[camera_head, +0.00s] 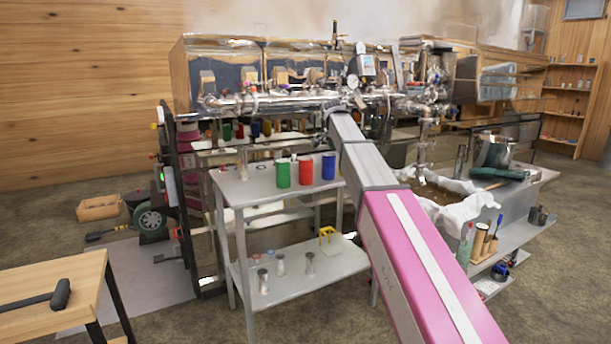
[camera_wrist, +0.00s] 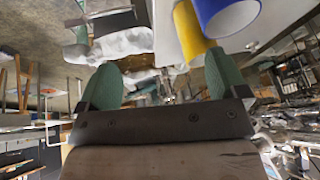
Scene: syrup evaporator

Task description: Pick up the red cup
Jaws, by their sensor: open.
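The red cup (camera_head: 305,170) stands upright on the top of a small grey metal table (camera_head: 262,186), between a green cup (camera_head: 283,173) and a blue cup (camera_head: 328,166). My arm crosses just right of the blue cup, and my gripper cannot be made out in the head view. In the wrist view, my gripper (camera_wrist: 161,80) is open, its two green fingers apart with nothing held between them. A yellow cylinder (camera_wrist: 193,35) and a blue cup (camera_wrist: 230,18) show beyond the right finger. The red cup does not show in the wrist view.
A shiny evaporator with pipes (camera_head: 290,100) stands close behind the table. A wooden table (camera_head: 60,290) with a hammer is at left; a cluttered counter (camera_head: 530,180) is at right.

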